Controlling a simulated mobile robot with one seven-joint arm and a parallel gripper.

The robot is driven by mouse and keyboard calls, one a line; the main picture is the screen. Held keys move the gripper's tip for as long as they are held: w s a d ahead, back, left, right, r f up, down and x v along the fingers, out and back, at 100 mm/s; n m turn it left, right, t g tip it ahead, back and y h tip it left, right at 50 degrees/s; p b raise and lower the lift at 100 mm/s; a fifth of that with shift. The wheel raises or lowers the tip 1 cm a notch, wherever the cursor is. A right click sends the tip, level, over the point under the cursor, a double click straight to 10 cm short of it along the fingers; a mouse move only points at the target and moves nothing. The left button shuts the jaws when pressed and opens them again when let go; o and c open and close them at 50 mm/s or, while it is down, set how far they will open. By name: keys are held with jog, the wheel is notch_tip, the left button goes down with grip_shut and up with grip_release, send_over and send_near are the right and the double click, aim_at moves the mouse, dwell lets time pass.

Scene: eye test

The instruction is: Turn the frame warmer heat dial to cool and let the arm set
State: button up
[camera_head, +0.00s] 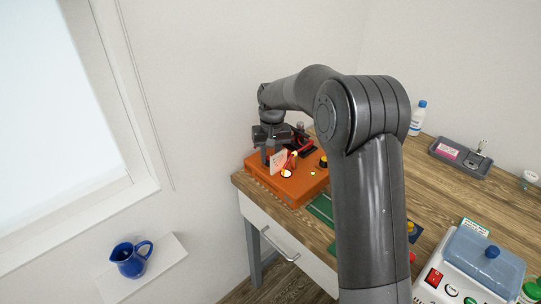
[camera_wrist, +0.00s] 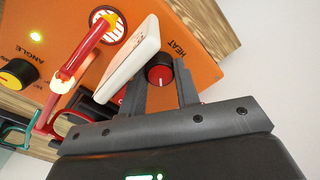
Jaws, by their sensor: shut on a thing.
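The orange frame warmer (camera_head: 302,186) sits on the near left corner of the wooden bench. In the wrist view its panel (camera_wrist: 205,70) carries a dial with a red face (camera_wrist: 160,76) beside the word HEAT. My gripper (camera_head: 268,157) is over the warmer, and in the wrist view my gripper's two fingers (camera_wrist: 161,84) are shut on this heat dial, one on each side. The pointer setting and any cool mark cannot be read. A red spectacle arm (camera_wrist: 85,45) lies across the panel near a glowing round grille (camera_wrist: 108,26).
A white plate (camera_wrist: 136,62) stands up from the panel close to my left finger. A yellow-topped ANGLE dial (camera_wrist: 14,76) is farther left. On the bench are a grey tray (camera_head: 470,168), a white bottle (camera_head: 417,121) and a blue-lidded machine (camera_head: 470,262). A blue jug (camera_head: 130,261) stands on a ledge.

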aim_at(271, 157)
jog(key=n, duration=0.4)
jog(key=shift+n, duration=2.1)
jog(key=o, duration=1)
notch_tip(271, 157, up, 11)
jog(key=shift+w+f, duration=0.1)
jog(key=shift+w, duration=0.05)
jog(key=shift+d, duration=0.1)
